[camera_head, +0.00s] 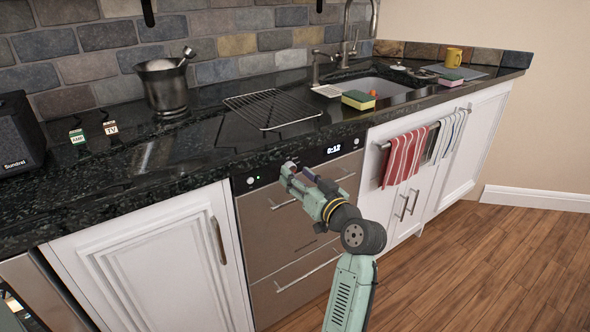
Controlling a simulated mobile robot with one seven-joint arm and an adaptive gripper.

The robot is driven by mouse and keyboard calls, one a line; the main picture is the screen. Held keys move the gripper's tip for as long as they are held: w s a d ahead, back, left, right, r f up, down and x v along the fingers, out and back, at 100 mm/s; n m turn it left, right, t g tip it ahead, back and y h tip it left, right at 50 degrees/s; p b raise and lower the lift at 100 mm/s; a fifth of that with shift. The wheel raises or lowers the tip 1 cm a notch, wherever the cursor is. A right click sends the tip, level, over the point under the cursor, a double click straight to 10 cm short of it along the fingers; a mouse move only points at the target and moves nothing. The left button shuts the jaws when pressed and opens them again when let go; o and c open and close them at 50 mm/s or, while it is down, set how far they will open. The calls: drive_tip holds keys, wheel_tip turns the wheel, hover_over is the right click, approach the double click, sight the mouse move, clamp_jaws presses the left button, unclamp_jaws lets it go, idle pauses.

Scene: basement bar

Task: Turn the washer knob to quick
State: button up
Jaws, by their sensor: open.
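The washer (285,235) is a steel-fronted appliance under the black counter, with bar handles and a dark control strip along its top. My gripper (286,174) is open in front of the strip, between the light and the display. It covers part of the strip. A small pale round shape shows at the fingertips; I cannot tell if it is the knob or if I touch it. No setting label is readable.
The dark stone counter edge (190,168) juts just above the strip. A wire rack (272,110) lies on the counter above the washer. White cabinets (150,262) flank it, and striped towels (404,157) hang to the right. The wooden floor (490,262) at right is clear.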

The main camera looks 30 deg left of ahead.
drive_tip(key=shift+x, duration=1)
clamp_jaws()
